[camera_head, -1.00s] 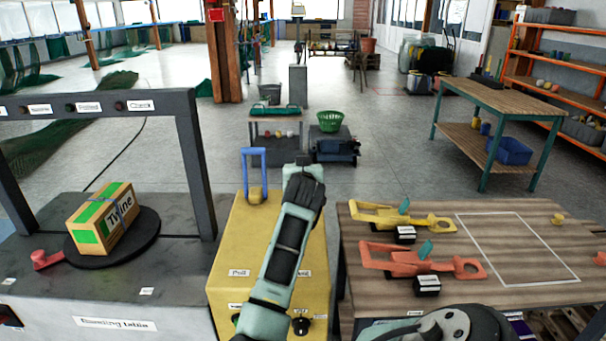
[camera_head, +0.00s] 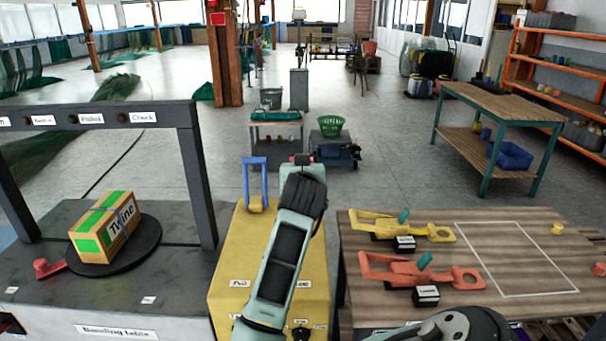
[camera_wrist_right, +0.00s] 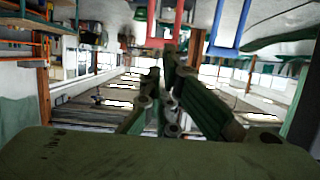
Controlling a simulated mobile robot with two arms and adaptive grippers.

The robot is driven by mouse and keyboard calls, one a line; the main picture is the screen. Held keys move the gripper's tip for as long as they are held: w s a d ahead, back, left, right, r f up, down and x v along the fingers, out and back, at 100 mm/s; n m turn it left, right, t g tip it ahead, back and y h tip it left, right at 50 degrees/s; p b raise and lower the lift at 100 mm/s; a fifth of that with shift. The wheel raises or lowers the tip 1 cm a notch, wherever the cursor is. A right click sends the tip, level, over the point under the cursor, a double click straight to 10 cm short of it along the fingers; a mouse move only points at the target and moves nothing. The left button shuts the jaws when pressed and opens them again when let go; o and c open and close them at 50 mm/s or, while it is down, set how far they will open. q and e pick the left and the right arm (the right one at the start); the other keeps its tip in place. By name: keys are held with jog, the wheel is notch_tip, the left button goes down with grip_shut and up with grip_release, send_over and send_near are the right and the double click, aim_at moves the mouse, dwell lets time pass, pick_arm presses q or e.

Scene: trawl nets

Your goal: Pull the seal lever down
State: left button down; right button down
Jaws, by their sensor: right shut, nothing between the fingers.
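The yellow cabinet (camera_head: 228,265) stands in the middle of the head view, with a blue U-shaped lever (camera_head: 254,180) on its left. A red handle (camera_head: 301,159) shows only as a small bit behind my right wrist. In the right wrist view the red handle (camera_wrist_right: 151,22) and the blue lever (camera_wrist_right: 228,48) stand side by side at the top. My right gripper (camera_wrist_right: 168,58) is shut and empty, its tips near the red handle; I cannot tell whether they touch. The right arm hides its fingers in the head view. My left gripper is not in view.
A bundling table (camera_head: 175,275) with a dark frame (camera_head: 190,160) and a twine box (camera_head: 108,226) on a turntable stands left. A wooden table (camera_head: 480,300) with yellow (camera_head: 380,222) and red (camera_head: 400,270) tools stands right. Open floor lies beyond.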

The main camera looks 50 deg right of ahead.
jog(key=shift+v, duration=0.8)
jog(key=shift+d, duration=0.1)
dwell(0.7)
